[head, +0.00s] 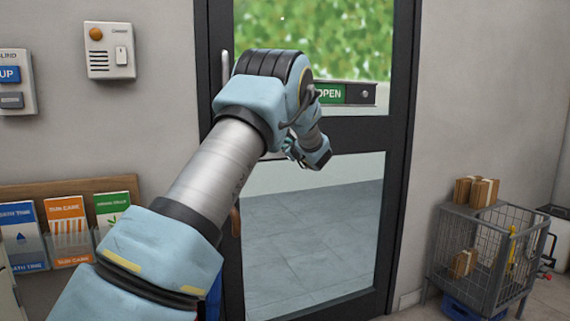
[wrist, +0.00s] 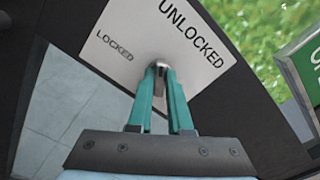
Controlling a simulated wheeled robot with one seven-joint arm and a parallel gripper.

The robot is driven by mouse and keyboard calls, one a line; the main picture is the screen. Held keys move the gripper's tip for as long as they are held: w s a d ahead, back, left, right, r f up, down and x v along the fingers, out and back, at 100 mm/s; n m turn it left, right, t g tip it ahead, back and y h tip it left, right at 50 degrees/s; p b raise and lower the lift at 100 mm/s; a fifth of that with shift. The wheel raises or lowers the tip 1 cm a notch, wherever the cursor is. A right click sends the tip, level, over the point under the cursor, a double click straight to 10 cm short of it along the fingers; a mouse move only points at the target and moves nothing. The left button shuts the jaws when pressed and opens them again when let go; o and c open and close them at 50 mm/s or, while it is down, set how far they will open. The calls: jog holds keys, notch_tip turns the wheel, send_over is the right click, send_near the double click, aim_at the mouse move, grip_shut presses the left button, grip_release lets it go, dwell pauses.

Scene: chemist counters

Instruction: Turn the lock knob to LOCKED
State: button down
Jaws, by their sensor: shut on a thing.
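The lock plate (wrist: 140,24) is a pale square on the dark door frame, marked "UNLOCKED" (wrist: 190,34) at its upper right and "LOCKED" (wrist: 115,45) at its left. The grey lock knob (wrist: 159,66) stands out from the plate's lower part. My gripper (wrist: 160,76) has its teal fingers closed on the knob. The fingers hide much of it, so I cannot tell which label it points to. In the head view my arm hides the plate and knob.
The glass door (head: 325,215) has a dark frame and a pull handle (head: 226,70). A green "OPEN" sign (head: 345,94) hangs across it. A leaflet rack (head: 85,187) is on the left wall. A wire cage cart (head: 485,250) with boxes stands at right.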

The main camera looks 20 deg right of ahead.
jog(key=shift+a+f+n+b, duration=0.15)
jog(key=shift+n+b, duration=2.5)
jog(key=shift+b, duration=2.35)
jog(key=shift+d+f+n+b, duration=0.15)
jog(key=shift+n+b, duration=2.5)
jog(key=shift+b, duration=2.3)
jog(key=shift+a+r, duration=0.1)
jog(key=c, duration=0.8)
grip_release()
jog(key=shift+c, duration=0.2)
jog(key=shift+s, duration=0.1)
